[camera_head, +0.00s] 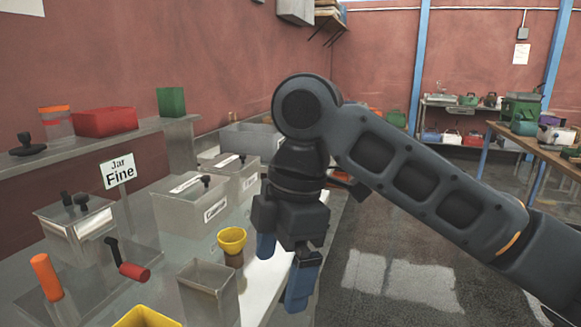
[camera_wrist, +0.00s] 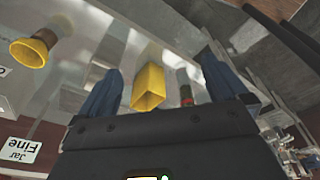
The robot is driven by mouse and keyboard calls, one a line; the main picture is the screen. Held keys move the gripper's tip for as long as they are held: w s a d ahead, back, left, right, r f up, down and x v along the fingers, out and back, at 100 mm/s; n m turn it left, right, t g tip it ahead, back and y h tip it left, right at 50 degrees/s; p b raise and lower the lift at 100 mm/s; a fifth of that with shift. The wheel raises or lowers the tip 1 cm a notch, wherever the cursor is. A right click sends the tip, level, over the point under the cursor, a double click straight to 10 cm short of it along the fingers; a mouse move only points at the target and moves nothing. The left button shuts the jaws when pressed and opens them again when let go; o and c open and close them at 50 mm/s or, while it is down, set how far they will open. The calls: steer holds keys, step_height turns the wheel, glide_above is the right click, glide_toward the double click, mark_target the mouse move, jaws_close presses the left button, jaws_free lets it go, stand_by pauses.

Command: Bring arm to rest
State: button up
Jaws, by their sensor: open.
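My gripper (camera_head: 283,272) hangs from my raised arm at the right front edge of the metal counter, its blue fingers pointing down. In the wrist view my gripper (camera_wrist: 158,92) has its fingers wide apart with nothing held between them. A yellow funnel-like cup (camera_head: 232,240) stands on the counter left of my gripper; it also shows in the wrist view (camera_wrist: 33,50). A square yellow container (camera_wrist: 150,85) lies in line between the fingers in the wrist view, apart from them; part of it shows at the bottom of the head view (camera_head: 146,318).
An open metal bin (camera_head: 208,292) stands near my gripper. Lidded metal boxes (camera_head: 75,228), a red-handled tool (camera_head: 133,271), an orange handle (camera_head: 46,276) and a "Jar Fine" sign (camera_head: 118,171) are on the counter. The floor (camera_head: 400,250) to the right is clear.

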steer(key=s+a+f+m+t+y+b, duration=0.2)
steer(key=s+a+f+m+y, duration=0.25)
steer(key=a+f+y, duration=0.6)
step_height(320, 180, down, 6)
steer(key=s+d+m+t+b, duration=0.2)
steer(key=m+t+b, duration=0.1)
steer(key=m+t, duration=0.55)
steer(key=s+d+f+m+t+h+b, duration=0.1)
steer(key=s+d+f+m+t+h, duration=0.1)
steer(key=s+d+f+m+h, duration=0.45)
steer(key=s+d+f+m+t+h+b, duration=0.15)
steer(key=s+d+f+m, duration=0.3)
steer(key=s+d, duration=0.55)
steer(key=s+d+r+h+b, duration=0.1)
steer(key=s+d+r+h, duration=0.1)
steer(key=s+d, duration=0.5)
steer(key=s+d+r+n+t+h+b, duration=0.1)
steer(key=s+d+h, duration=0.1)
steer(key=s+d, duration=0.5)
steer(key=shift+s+d+r, duration=0.15)
steer(key=shift+d+r, duration=0.2)
